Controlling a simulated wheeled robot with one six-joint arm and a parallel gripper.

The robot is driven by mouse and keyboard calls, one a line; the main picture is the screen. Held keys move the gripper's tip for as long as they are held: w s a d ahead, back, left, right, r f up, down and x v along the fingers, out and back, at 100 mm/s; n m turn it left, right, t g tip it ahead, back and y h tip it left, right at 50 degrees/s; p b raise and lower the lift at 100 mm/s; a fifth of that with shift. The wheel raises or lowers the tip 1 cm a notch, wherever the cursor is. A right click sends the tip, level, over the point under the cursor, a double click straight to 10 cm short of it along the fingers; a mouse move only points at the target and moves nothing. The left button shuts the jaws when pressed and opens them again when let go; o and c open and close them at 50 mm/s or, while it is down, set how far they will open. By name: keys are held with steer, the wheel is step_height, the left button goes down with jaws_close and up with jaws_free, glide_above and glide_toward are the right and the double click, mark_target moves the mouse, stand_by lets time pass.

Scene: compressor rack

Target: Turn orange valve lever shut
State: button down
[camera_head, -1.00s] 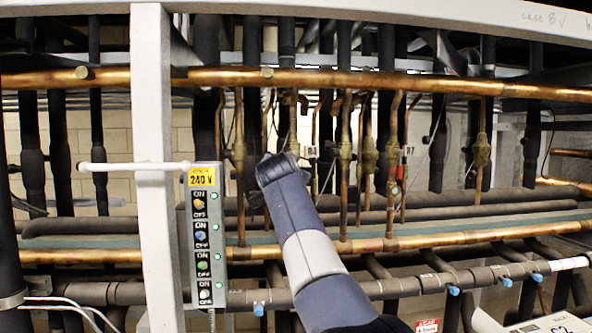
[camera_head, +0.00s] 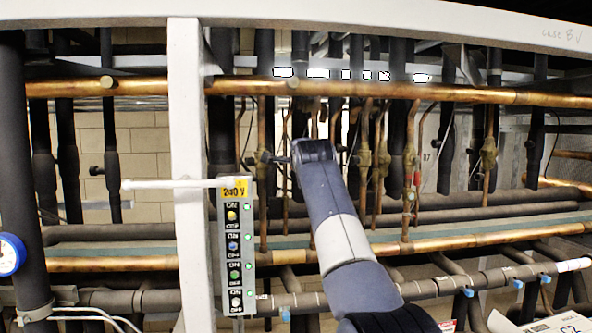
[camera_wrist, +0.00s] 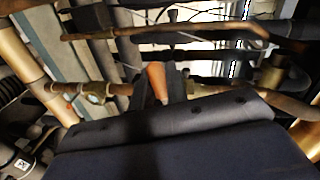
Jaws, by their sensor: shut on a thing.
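The orange valve lever (camera_wrist: 156,80) shows as a short tapered piece near the middle of the wrist view. My gripper (camera_wrist: 157,88) has its two dark fingers on either side of it, shut on it. The lever's lower end is hidden by the gripper body. In the head view, my forearm and wrist reach up into the copper pipes and hide the lever and the fingertips. I cannot tell the lever's exact angle to its pipe.
A brass fitting (camera_wrist: 95,93) sits on a copper pipe left of my gripper. In the head view, a control box (camera_head: 235,250) hangs beside a white post (camera_head: 188,130) left of my arm. A long copper pipe (camera_head: 400,91) crosses above; vertical pipes crowd both sides.

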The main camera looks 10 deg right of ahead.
steer(key=shift+r+m+y, duration=0.3)
steer(key=shift+r+m, duration=0.2)
steer(key=shift+m, duration=0.3)
steer(key=c, duration=1.4)
jaws_free()
steer(key=shift+c, duration=0.2)
steer(key=s+r+b, duration=0.2)
steer(key=s+b, duration=0.2)
steer(key=s, duration=0.6)
steer(key=shift+s+b, duration=0.3)
steer(key=shift+b, duration=0.1)
steer(key=shift+w, duration=0.15)
